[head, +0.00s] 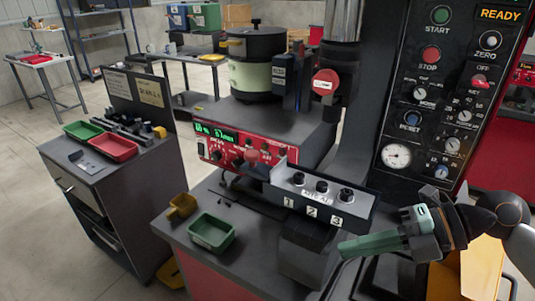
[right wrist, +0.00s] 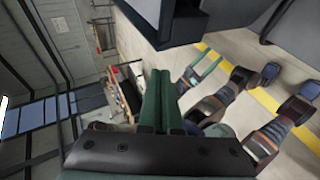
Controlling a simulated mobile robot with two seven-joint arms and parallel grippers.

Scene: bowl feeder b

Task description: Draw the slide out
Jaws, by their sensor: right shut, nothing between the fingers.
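My right gripper (head: 345,248) has green fingers, closed together and empty, pointing left just right of and below the block's label 3 end. They appear apart from it. The closed fingers also show in the right wrist view (right wrist: 160,75), below a dark block corner (right wrist: 165,22).
A green tray (head: 212,247) and a yellow scoop-like bin (head: 181,206) lie left. A tall control panel (head: 450,100) rises at right, above a yellow bin (head: 482,268).

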